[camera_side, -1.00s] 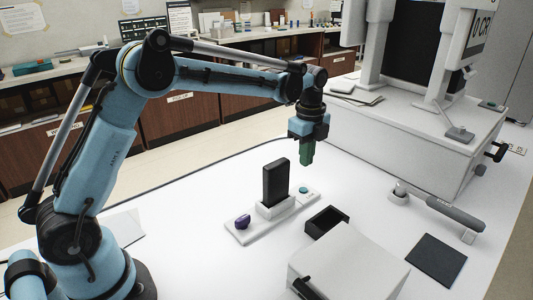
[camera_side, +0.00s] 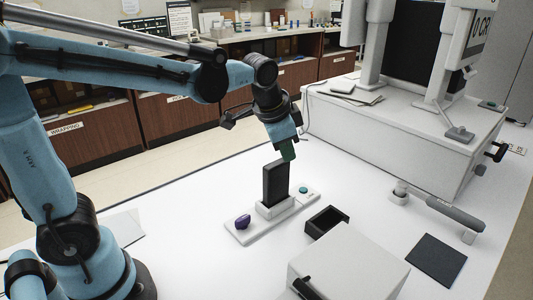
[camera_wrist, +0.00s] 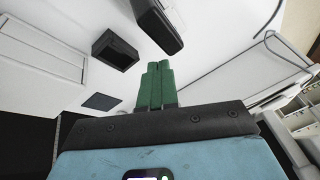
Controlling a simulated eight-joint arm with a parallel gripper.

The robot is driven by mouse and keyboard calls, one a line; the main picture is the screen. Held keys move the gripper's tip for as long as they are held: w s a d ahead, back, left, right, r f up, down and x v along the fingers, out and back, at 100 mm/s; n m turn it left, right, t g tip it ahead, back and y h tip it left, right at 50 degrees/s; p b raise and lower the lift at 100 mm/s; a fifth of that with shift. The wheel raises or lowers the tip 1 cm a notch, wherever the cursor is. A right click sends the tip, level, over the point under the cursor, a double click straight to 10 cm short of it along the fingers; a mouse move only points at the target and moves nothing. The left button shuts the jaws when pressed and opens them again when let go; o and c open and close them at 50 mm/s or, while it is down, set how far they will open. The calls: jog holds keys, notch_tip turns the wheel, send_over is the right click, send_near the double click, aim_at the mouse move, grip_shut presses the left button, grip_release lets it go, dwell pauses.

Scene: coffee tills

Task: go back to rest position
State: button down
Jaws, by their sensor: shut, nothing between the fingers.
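My gripper (camera_side: 288,151) has green fingers and hangs tilted in the air, just above and beside the top of a black upright block (camera_side: 275,184). The fingers are closed together with nothing between them; they also show in the wrist view (camera_wrist: 158,68). The black block stands in a white holder (camera_side: 276,210) on a pale base plate. The block also shows at the top of the wrist view (camera_wrist: 158,24), apart from the fingertips.
A purple knob (camera_side: 242,222) and a teal button (camera_side: 303,189) sit on the plate. A black open box (camera_side: 326,221), a white case (camera_side: 348,265), a dark square pad (camera_side: 436,260) and a grey-handled bar (camera_side: 456,213) lie to the right. A large white machine (camera_side: 400,130) stands behind.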

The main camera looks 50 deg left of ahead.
jog(key=s, duration=0.2)
jog(key=s+n, duration=0.1)
jog(key=s+a+n+t, duration=0.1)
jog(key=s, duration=0.1)
jog(key=shift+s+r, duration=0.1)
jog(key=shift+s, duration=0.2)
jog(key=s+a+f+n+t, duration=0.1)
jog(key=s+f+n, duration=0.1)
jog(key=s, duration=0.4)
jog(key=shift+f+n+t, duration=0.25)
jog(key=shift+n+t, duration=0.05)
jog(key=shift+n, duration=0.4)
dwell(0.6)
